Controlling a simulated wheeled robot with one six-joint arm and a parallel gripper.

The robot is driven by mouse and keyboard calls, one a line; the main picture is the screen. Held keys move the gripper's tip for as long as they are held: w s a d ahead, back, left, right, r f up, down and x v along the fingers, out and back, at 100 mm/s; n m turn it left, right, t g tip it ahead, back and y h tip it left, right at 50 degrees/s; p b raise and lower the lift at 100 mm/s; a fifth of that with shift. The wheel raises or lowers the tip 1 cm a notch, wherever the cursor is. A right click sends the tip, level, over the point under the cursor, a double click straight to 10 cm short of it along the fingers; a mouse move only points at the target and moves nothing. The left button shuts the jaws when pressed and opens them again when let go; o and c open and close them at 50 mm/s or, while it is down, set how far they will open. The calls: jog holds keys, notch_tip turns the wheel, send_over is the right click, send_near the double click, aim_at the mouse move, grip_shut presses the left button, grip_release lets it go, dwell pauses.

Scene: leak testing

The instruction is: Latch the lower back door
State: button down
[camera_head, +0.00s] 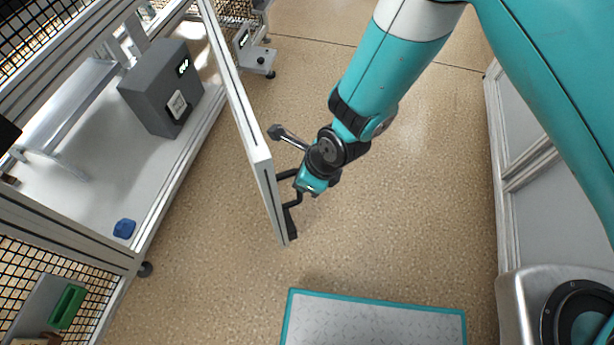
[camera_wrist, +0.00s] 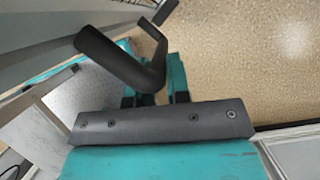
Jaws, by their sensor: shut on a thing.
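The door (camera_head: 240,110) is a light aluminium frame seen almost edge-on in the head view. It stands swung out from the test bench, with a gap between its near edge and the bench's corner. A black bar handle (camera_head: 287,177) is on its right face. My gripper (camera_head: 301,186) is shut on this handle. In the wrist view, the dark handle (camera_wrist: 112,58) passes between the teal fingers of my gripper (camera_wrist: 155,85). The latch itself cannot be made out, and the fingers' contact with the handle is partly hidden.
The bench (camera_head: 95,200) at left holds a grey box (camera_head: 160,90) with a display and a blue part (camera_head: 124,228). A teal-edged plate (camera_head: 375,322) lies at the bottom. A white panelled unit (camera_head: 545,190) stands at right. The speckled floor between is clear.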

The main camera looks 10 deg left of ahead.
jog(key=shift+w+a+r, duration=0.2)
jog(key=c, duration=1.1)
grip_release()
jog(key=shift+d+f, duration=0.1)
jog(key=shift+d, duration=0.05)
jog(key=p+v, duration=0.3)
jog(key=v, duration=1.4)
jog(key=shift+s+p, duration=0.2)
jog(key=shift+p, duration=0.2)
jog(key=shift+d, duration=0.1)
